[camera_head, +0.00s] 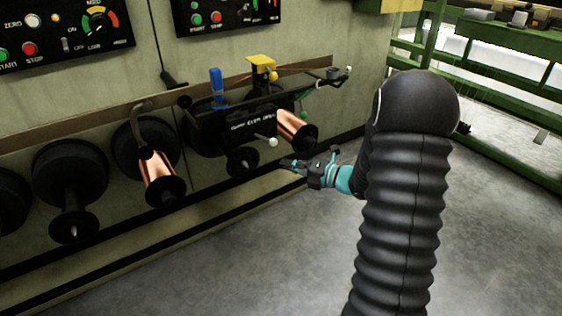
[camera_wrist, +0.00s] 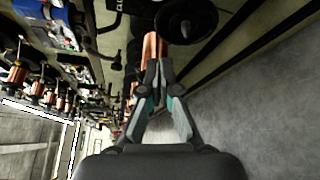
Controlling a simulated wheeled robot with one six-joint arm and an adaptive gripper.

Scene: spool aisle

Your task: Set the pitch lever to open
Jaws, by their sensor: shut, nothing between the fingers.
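A black unit (camera_head: 240,126) with small white lettering sits on the wall rail in the head view; the lettering is too small to read surely. A short lever with a pale ball knob (camera_head: 272,142) sticks out below the lettering; I cannot tell surely that it is the pitch lever. My gripper (camera_head: 287,164) is below and slightly right of this knob, apart from it, pointing left. In the wrist view my gripper (camera_wrist: 157,92) has its fingertips together with nothing held. No lever can be made out clearly in the wrist view.
A copper spool (camera_head: 295,130) sits right of the knob, above my gripper. Another copper spool (camera_head: 160,178) and black flanges line the wall to the left. A blue part (camera_head: 217,85) and yellow part (camera_head: 262,66) top the unit. The grey floor (camera_head: 270,250) is clear.

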